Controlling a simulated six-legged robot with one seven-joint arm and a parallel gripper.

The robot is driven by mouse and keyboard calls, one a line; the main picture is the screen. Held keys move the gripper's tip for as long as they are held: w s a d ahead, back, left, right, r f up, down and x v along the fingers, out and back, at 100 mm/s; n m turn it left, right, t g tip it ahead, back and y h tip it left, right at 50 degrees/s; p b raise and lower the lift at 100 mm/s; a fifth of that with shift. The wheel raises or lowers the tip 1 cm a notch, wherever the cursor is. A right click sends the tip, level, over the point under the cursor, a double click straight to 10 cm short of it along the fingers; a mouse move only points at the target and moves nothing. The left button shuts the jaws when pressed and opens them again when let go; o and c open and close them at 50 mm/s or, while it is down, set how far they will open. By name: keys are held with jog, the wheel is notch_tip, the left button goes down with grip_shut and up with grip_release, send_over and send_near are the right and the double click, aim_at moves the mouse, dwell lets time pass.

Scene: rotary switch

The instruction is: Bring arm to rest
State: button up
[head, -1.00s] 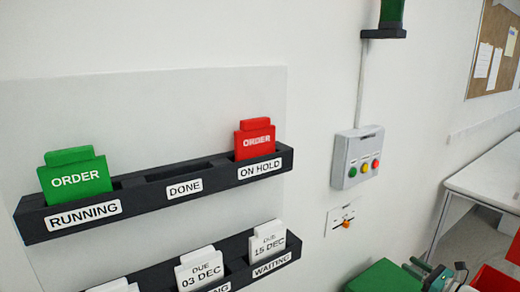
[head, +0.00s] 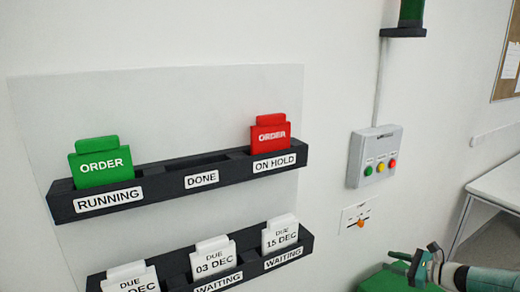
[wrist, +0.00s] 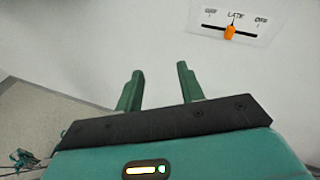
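The rotary switch is an orange knob (head: 361,223) on a white wall plate (head: 349,215), below a grey button box. In the wrist view the orange knob (wrist: 230,33) sits at the middle of a dark horizontal bar, under the label LATE. My gripper (wrist: 160,70) shows two green fingers standing apart with nothing between them. In the wrist view the fingers are below and left of the plate, clear of the knob. In the head view part of my teal arm (head: 432,268) shows at the lower right, below the switch; its fingertips are not clear there.
The grey box (head: 374,157) has green, yellow and red buttons. A card rack (head: 160,192) holds a green and a red ORDER card, with a lower rack (head: 250,264) of white cards. A green surface (head: 385,281) lies near my arm. A white table (head: 497,185) stands at right.

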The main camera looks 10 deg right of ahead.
jog(key=s+a+r+n+g+h, duration=0.1)
jog(key=s+a+r+n+g, duration=0.2)
jog(key=a, duration=0.6)
jog(key=s+a+r+n+g+h, duration=0.1)
jog(key=a+r+n+g, duration=0.2)
jog(key=a+n, duration=0.4)
jog(key=s+a+r+n+g+h, duration=0.1)
jog(key=s+a+r+n+g, duration=0.2)
jog(key=a, duration=0.7)
jog(key=s+a+r+n+t+h, duration=0.1)
jog(key=s+a+r+n, duration=0.3)
jog(key=s, duration=0.5)
jog(key=s+a+r+n+t+h, duration=0.1)
jog(key=s+a+r+n+h, duration=0.3)
jog(key=s+a+n, duration=0.3)
jog(key=s+n, duration=0.2)
jog(key=s, duration=0.1)
jog(key=shift+s+r+t+h, duration=0.3)
jog(key=shift+d, duration=0.15)
